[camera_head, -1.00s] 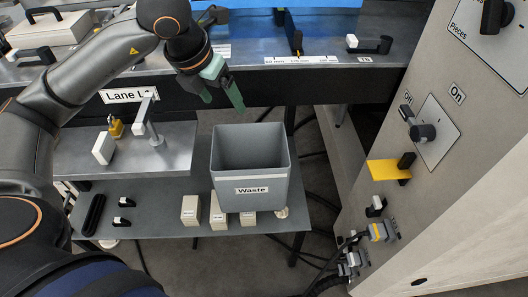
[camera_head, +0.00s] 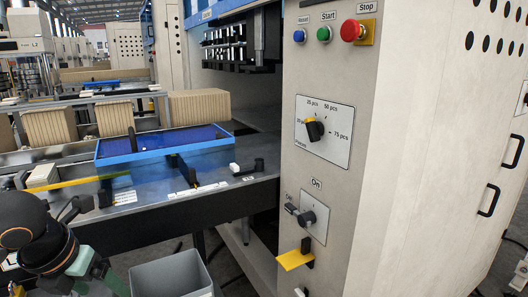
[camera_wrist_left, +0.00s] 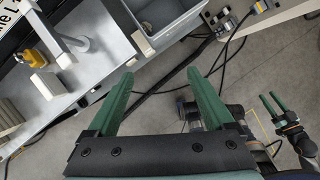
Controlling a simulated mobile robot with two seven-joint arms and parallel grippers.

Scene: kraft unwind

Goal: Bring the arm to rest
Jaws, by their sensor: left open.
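My left gripper (camera_head: 98,276) is at the lower left of the head view, with its green fingers partly cut off by the bottom edge. In the left wrist view its two green fingers (camera_wrist_left: 163,92) are wide apart with nothing between them. They point over the floor, just short of the grey waste bin (camera_head: 170,278), which also shows in the left wrist view (camera_wrist_left: 157,36). Another gripper with green fingers, my right one (camera_wrist_left: 273,106), shows at the right of the left wrist view. Its fingers stand slightly apart and look empty.
A tall machine cabinet (camera_head: 410,150) with knobs, buttons and a yellow bracket (camera_head: 295,259) stands at the right. A metal bench with a blue tray (camera_head: 160,145) lies ahead. Cables (camera_wrist_left: 150,95) run across the floor below the left gripper.

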